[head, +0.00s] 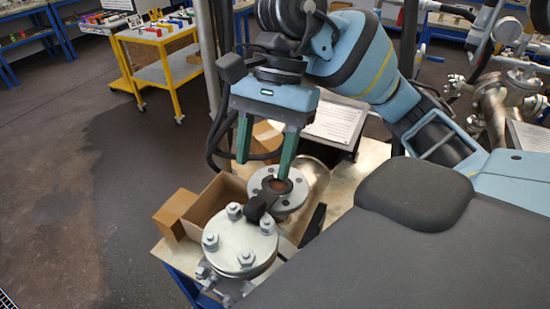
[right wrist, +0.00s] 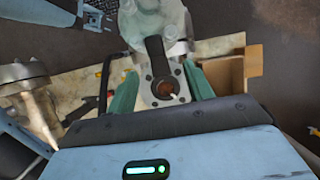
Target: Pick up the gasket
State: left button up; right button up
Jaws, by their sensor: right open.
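A dark, paddle-shaped piece (head: 262,203), which looks like the gasket, lies over an open flange (head: 294,201) with bolt holes. Its ring end surrounds a brown centre; in the right wrist view its dark tab (right wrist: 155,54) runs toward the bolted vessel. My right gripper (head: 263,169) is open, its two green fingers pointing down above the flange. In the right wrist view the fingers (right wrist: 161,72) stand on either side of the flange and dark piece, with nothing held between them. Whether a finger touches the flange is unclear. My left gripper does not show.
A vessel with a bolted lid (head: 240,247) stands in front of the flange. An open cardboard box (head: 213,212) is beside it on the left. A black stand with a printed sheet (head: 336,122) is behind. A yellow cart (head: 165,72) stands farther back, with clear floor at left.

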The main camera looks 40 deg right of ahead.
aim_at(260, 198)
jog(key=shift+a+f, duration=0.15)
jog(key=shift+f, duration=0.4)
jog(key=shift+s+a+f, duration=0.2)
jog(key=shift+s+f, duration=0.05)
jog(key=shift+f, duration=0.05)
jog(key=x, duration=0.3)
jog(key=shift+s+p, duration=0.25)
jog(key=shift+p, duration=0.15)
jog(key=shift+a+f, duration=0.3)
jog(key=shift+f, duration=0.35)
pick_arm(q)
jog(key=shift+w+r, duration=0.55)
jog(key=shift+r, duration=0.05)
pick_arm(e)
jog(key=shift+c, duration=0.4)
jog(key=c, duration=0.8)
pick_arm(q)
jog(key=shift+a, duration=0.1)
pick_arm(e)
jog(key=shift+c, duration=0.3)
jog(key=shift+r, duration=0.1)
